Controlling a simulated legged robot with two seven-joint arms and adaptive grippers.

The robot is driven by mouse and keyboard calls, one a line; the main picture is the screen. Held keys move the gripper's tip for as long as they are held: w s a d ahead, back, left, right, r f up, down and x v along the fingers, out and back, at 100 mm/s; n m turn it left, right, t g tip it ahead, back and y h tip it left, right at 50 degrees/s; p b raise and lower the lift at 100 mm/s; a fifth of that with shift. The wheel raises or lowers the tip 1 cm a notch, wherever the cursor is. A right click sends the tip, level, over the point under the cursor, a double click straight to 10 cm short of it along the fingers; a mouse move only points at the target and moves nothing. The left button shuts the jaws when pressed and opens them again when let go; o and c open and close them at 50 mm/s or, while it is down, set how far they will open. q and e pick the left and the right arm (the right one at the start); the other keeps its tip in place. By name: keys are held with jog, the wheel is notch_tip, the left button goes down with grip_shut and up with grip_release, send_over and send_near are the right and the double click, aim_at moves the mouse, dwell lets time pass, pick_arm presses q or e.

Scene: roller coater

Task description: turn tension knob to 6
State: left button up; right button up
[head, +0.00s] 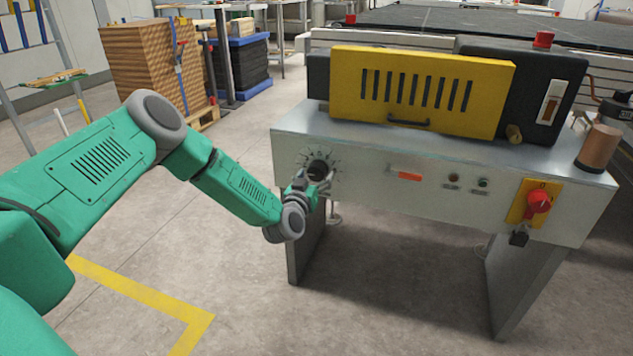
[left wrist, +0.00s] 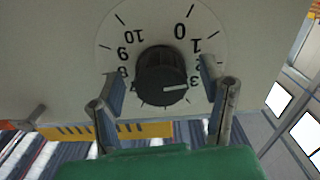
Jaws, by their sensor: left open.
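The tension knob (head: 317,167) is a black round knob on the left of the machine's front panel. In the left wrist view the black knob (left wrist: 160,72) sits on a pale numbered dial (left wrist: 150,32), which appears upside down. Its white pointer line points right, near the 3. The 0, 1, 8, 9 and 10 also show; the lower numbers are hidden. My left gripper (head: 324,184) is in front of the knob. In the left wrist view the open fingers of my left gripper (left wrist: 161,79) stand on either side of the knob, with visible gaps. My right gripper is not in view.
The panel also has an orange display (head: 410,176), small indicator buttons (head: 454,178) and a red switch (head: 538,202) on a yellow plate. A yellow vented cover (head: 420,90) stands above. Clear floor with a yellow line (head: 140,293) lies left of the machine.

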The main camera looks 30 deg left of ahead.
pick_arm(q)
jog(key=shift+w+a, duration=0.1)
jog(key=shift+w, duration=0.3)
jog(key=c, duration=1.2)
jog(key=shift+o, duration=0.3)
